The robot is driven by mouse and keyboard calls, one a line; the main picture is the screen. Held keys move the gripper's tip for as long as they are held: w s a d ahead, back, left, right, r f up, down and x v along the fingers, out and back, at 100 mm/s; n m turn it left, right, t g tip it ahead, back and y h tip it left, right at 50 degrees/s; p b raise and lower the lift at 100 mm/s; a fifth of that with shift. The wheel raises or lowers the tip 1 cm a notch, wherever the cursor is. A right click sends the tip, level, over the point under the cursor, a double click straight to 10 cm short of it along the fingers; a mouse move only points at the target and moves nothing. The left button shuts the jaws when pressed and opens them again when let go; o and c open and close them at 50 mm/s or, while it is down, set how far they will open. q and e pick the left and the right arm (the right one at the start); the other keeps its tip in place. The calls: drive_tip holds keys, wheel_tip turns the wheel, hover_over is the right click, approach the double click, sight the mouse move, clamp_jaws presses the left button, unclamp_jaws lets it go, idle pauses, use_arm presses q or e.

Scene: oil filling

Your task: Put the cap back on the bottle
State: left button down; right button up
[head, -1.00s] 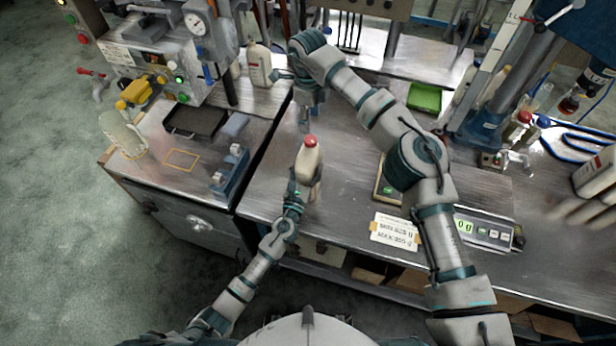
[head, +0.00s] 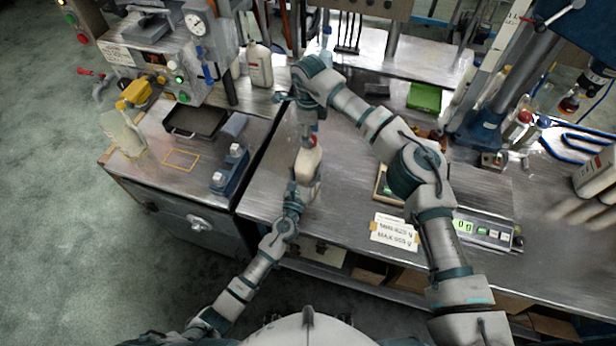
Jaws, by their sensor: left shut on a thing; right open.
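The cream-white bottle (head: 308,167) stands near the front left of the right-hand steel table. A red cap (head: 314,141) shows at its top, partly hidden by my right gripper; I cannot tell how firmly it is seated. My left gripper (head: 297,192) is shut on the lower part of the bottle from the front. My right gripper (head: 308,133) is open and points down, with its fingertips right at the cap. Whether the fingers touch the cap is unclear.
A scale (head: 485,232) and a paper sign (head: 394,232) lie at the table's front, right of the bottle. A green tray (head: 424,97) is at the back. On the left bench are a black tray (head: 195,122) and a clear jug (head: 122,132). Another white bottle (head: 260,67) stands behind.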

drive_tip(key=shift+f, duration=0.75)
clamp_jaws()
drive_tip(key=shift+m, duration=0.4)
drive_tip(key=shift+o, duration=0.6)
unclamp_jaws()
drive_tip(key=shift+r, duration=0.1)
wheel_tip(320, 180, up, 12)
drive_tip(key=shift+w+a, duration=0.15)
